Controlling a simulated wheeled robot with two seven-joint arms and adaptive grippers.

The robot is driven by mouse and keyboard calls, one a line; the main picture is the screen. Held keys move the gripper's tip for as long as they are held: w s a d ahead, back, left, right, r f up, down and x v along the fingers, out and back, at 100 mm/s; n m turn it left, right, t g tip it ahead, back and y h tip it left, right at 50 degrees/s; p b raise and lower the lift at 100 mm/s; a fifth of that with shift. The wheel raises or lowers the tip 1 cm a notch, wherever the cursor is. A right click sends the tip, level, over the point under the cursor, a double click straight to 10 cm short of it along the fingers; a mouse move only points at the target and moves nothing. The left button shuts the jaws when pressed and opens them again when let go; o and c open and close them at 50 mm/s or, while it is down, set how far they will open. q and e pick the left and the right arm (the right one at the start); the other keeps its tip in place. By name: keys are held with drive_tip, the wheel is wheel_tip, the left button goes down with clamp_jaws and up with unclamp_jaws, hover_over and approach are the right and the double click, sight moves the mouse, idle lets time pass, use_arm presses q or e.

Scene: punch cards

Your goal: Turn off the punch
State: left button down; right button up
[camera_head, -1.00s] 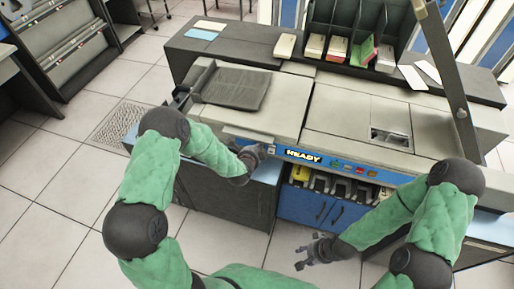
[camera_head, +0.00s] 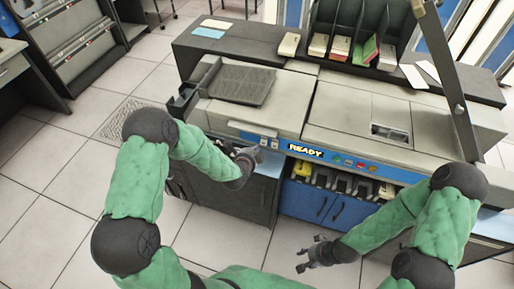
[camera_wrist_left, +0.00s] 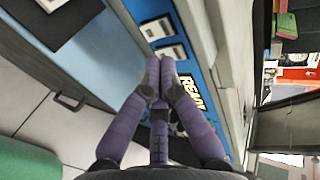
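The punch (camera_head: 240,115) is a beige machine with a blue front panel and a lit READY sign (camera_head: 305,149). Two small pale-framed switches sit left of the sign. The wrist view shows one switch (camera_wrist_left: 157,28) and, closer to the sign, the other switch (camera_wrist_left: 172,52). Their on or off positions are too small to tell. My left gripper (camera_head: 249,156) is just in front of the panel's left part. In the wrist view its fingertips (camera_wrist_left: 160,62) are together, empty, just below the nearer switch; contact cannot be told. My right gripper (camera_head: 308,254) is open and empty, low over the floor.
Coloured buttons (camera_head: 360,163) lie right of the sign. Blue cabinet doors (camera_head: 320,203) and an open bay are below the panel. A dark shelf with card slots (camera_head: 345,32) stands behind. The tiled floor in front is clear.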

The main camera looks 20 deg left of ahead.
use_arm(q)
drive_tip(key=v, duration=0.2)
drive_tip(key=p+v, duration=0.1)
drive_tip(key=v, duration=0.2)
drive_tip(key=shift+w+r, duration=0.1)
drive_tip(key=shift+r, duration=0.4)
drive_tip(key=shift+f, duration=0.1)
drive_tip(key=s+d+f+n+g+h, duration=0.1)
drive_tip(key=s+d+f+n+g, duration=0.2)
drive_tip(key=s+f+n, duration=0.3)
drive_tip(key=s+d+f+n+g+h, duration=0.1)
drive_tip(key=s+d+f+n+g, duration=0.2)
drive_tip(key=s, duration=0.8)
drive_tip(key=s+d+f+n+g+h, duration=0.1)
drive_tip(key=s+d+f+n+g, duration=0.2)
drive_tip(key=s+f+n+g, duration=0.2)
drive_tip(key=s+f+n+b, duration=0.1)
drive_tip(key=s+f+n, duration=0.2)
drive_tip(key=f+n, duration=0.2)
drive_tip(key=shift+s+f+n+g+h, duration=0.15)
drive_tip(key=shift+f+n+g+h, duration=0.2)
drive_tip(key=shift+n, duration=0.55)
drive_tip(key=shift+d, duration=0.1)
